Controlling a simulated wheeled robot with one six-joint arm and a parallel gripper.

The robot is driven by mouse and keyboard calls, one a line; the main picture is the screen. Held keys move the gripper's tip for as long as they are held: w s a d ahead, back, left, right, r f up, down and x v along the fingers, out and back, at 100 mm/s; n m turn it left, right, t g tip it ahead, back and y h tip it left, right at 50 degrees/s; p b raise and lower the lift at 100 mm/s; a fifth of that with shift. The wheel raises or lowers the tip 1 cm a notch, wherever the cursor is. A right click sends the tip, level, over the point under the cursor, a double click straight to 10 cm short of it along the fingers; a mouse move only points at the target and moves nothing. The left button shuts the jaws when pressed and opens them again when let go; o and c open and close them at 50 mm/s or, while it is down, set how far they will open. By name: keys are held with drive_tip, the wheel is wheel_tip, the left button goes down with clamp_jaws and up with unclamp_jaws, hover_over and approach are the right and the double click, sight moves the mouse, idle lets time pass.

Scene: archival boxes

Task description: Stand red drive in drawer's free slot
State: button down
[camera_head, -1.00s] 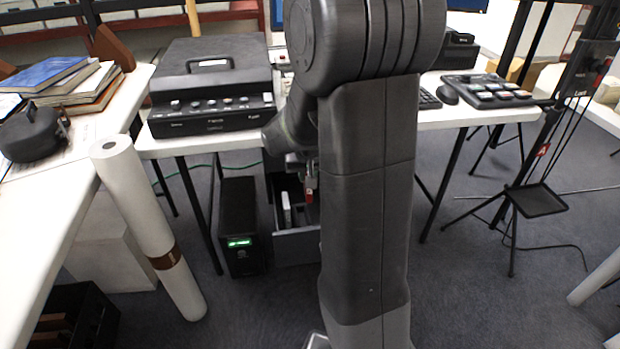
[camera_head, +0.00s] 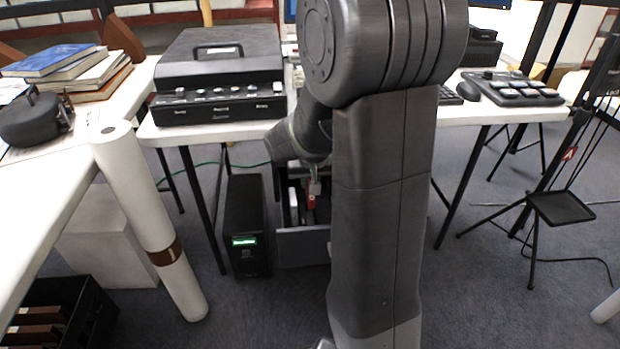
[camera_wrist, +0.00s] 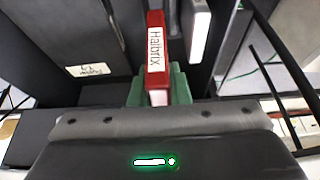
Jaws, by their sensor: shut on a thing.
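The red drive (camera_wrist: 155,45), with a white label reading "Halbrix", is between the green fingers of my gripper (camera_wrist: 158,88) in the wrist view. The gripper is shut on it. In the head view the red drive (camera_head: 311,201) is a small red patch under my gripper (camera_head: 314,180), over the open drawer (camera_head: 302,248). A pale drive (camera_wrist: 198,32) stands in the drawer, just right of the red one in the wrist view; it also shows in the head view (camera_head: 293,208). The drive's far end and the free slot are not clearly visible.
A black tower with a green display (camera_head: 243,240) stands left of the drawer. The white table (camera_head: 205,137) overhangs it, bearing a black case (camera_head: 220,75). My arm hides the drawer's right side. A white roll (camera_head: 140,205) leans further left.

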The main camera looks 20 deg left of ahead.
sight(310, 200)
drive_tip(key=shift+f+b, duration=1.95)
drive_tip(key=shift+f, duration=0.7)
drive_tip(key=shift+f+b, duration=0.8)
drive_tip(key=shift+f, duration=0.2)
drive_tip(key=c, duration=1.3)
unclamp_jaws()
drive_tip(key=p+v, duration=0.6)
drive_tip(key=v, duration=0.8)
drive_tip(key=shift+f, duration=0.1)
